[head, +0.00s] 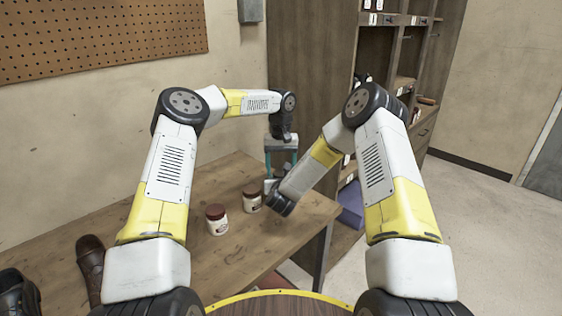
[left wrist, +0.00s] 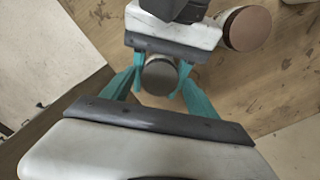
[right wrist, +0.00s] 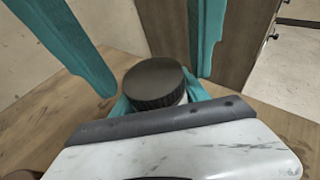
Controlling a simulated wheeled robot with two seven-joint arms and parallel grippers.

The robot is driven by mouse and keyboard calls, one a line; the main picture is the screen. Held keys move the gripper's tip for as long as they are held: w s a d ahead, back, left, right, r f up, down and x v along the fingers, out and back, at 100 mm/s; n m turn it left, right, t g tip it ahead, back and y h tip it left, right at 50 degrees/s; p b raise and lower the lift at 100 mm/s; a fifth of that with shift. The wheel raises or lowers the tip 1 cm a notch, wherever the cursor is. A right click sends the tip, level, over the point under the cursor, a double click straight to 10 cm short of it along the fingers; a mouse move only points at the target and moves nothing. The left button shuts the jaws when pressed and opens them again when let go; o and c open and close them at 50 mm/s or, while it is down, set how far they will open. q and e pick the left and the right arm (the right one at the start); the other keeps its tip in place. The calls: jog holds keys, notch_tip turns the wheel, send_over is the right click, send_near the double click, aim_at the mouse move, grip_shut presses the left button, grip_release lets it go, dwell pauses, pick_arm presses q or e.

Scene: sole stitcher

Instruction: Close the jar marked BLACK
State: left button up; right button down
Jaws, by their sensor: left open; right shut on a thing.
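A dark, ribbed round lid (right wrist: 154,84) sits between the teal fingers of my right gripper (right wrist: 158,102), which is shut on the jar under it. The jar's body and marking are hidden, and I cannot tell how tightly the lid is seated. In the left wrist view the lid top (left wrist: 160,76) looks grey. My left gripper (head: 281,172) points down above it, open, its fingers on either side of the lid and apart from it. In the head view my right forearm hides most of the right gripper and jar.
Two white jars with dark red lids, a nearer one (head: 217,220) and a farther one (head: 252,200), stand on the wooden bench (head: 180,262). A wooden shelf unit (head: 312,70) stands behind the bench end.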

pick_arm(q)
jog(key=shift+f, duration=0.2)
jog(key=c, duration=1.4)
jog(key=o, duration=1.5)
jog(key=shift+r, duration=0.1)
jog(key=shift+r, duration=2.25)
